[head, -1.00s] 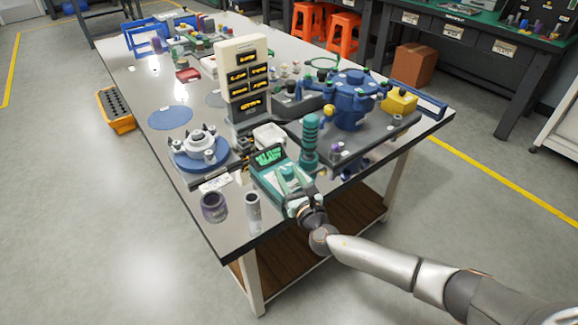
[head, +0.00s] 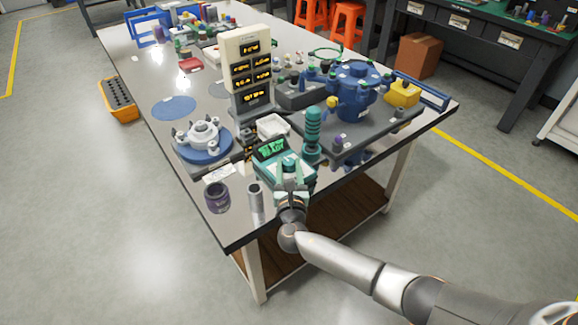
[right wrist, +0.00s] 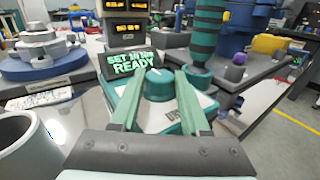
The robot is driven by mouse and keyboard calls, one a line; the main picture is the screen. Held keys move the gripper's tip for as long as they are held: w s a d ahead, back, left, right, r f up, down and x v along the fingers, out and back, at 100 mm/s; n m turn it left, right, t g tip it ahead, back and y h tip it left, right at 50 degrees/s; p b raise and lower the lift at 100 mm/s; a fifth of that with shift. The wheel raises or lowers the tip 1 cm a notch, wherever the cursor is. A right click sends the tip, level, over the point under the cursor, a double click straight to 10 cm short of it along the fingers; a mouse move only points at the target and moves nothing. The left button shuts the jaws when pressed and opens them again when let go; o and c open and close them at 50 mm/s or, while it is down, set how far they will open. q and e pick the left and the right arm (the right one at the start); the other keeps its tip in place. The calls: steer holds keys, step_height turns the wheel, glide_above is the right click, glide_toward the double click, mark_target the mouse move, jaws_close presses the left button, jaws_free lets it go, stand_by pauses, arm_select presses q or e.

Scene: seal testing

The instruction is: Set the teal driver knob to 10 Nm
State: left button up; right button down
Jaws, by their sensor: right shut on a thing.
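The teal driver unit (head: 303,176) stands at the near edge of the table, with a lit green display (head: 271,147) at its back. In the right wrist view the display (right wrist: 132,62) reads "SET", a figure I cannot make out clearly, "NM" and "READY". The round teal knob (right wrist: 158,88) has a pale pointer mark on top. My right gripper (head: 291,184) has its teal fingers on either side of the knob and is shut on it; the fingers also show in the right wrist view (right wrist: 159,90). My left gripper is not in view.
A ribbed teal driver handle (head: 312,130) stands upright just behind the unit. A grey metal tube (head: 255,198) and a purple cup (head: 217,197) stand to the left. A display tower (head: 248,70) and a blue fixture (head: 355,92) are farther back.

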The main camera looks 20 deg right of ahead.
steer(key=shift+c, duration=1.9)
jaws_free()
steer(key=shift+s, duration=0.1)
steer(key=p+v, duration=0.1)
steer(key=v, duration=1.1)
steer(key=shift+s+p, duration=0.2)
steer(key=shift+p, duration=0.15)
